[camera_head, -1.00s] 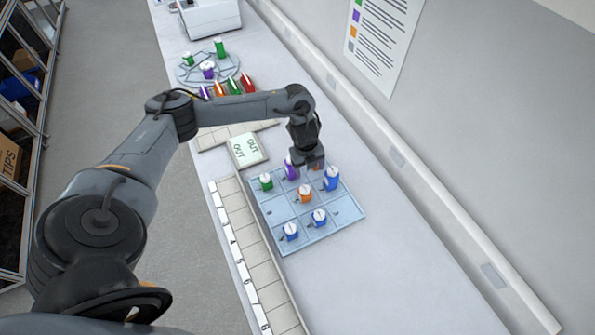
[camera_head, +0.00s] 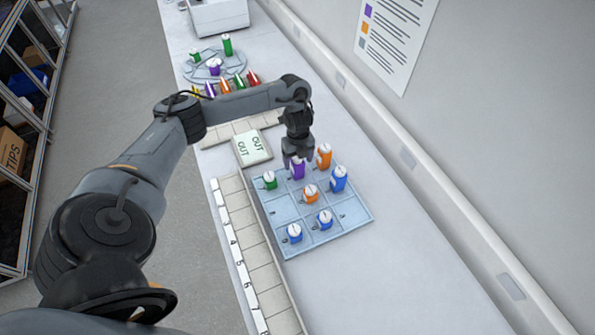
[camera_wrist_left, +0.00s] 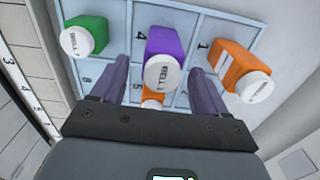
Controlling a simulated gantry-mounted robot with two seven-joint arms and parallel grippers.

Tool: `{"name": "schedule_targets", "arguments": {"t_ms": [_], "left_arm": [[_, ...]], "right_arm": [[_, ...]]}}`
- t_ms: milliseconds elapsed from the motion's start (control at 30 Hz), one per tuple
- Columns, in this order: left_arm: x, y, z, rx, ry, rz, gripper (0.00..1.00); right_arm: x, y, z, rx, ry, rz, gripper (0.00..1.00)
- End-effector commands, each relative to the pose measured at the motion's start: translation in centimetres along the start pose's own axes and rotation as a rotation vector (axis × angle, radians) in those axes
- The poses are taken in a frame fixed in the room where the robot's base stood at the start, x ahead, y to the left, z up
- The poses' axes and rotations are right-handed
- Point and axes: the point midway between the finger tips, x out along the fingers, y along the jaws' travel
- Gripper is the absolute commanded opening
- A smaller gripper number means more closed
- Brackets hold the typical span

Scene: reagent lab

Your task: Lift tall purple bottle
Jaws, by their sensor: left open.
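The tall purple bottle (camera_head: 298,170) with a white cap stands upright in the far row of the blue compartment tray (camera_head: 345,222). In the left wrist view, the purple bottle (camera_wrist_left: 166,48) lies ahead of my gripper, between the lines of its two fingers. My left gripper (camera_head: 296,160) is open, with its fingers pointing down at the bottle's top. In the left wrist view the fingers (camera_wrist_left: 160,85) sit to either side of the bottle's cap, with gaps visible. Whether the fingertips reach down beside the bottle's body is hard to tell. My right gripper is not in view.
A green bottle (camera_head: 269,180) stands left of the purple one and a tall orange bottle (camera_head: 324,156) right of it. A shorter orange bottle (camera_head: 310,194) and blue bottles (camera_head: 338,178) stand nearer. A numbered rack (camera_head: 246,255) lies left; the bench right of the tray is clear.

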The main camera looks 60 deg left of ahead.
Motion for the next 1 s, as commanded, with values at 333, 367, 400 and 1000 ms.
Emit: {"name": "schedule_targets", "arguments": {"t_ms": [333, 367, 400, 1000], "left_arm": [[3.4, -0.1, 0.2, 0.000, -0.001, 0.000, 0.74], [3.4, -0.1, 0.2, 0.000, -0.001, 0.000, 0.74], [3.4, -0.1, 0.2, 0.000, -0.001, 0.000, 0.74], [3.4, -0.1, 0.2, 0.000, -0.001, 0.000, 0.18]], "right_arm": [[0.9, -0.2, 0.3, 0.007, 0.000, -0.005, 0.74], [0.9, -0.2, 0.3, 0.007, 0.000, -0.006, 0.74], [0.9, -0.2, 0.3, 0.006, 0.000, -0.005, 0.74], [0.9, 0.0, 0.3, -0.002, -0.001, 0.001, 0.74]]}}
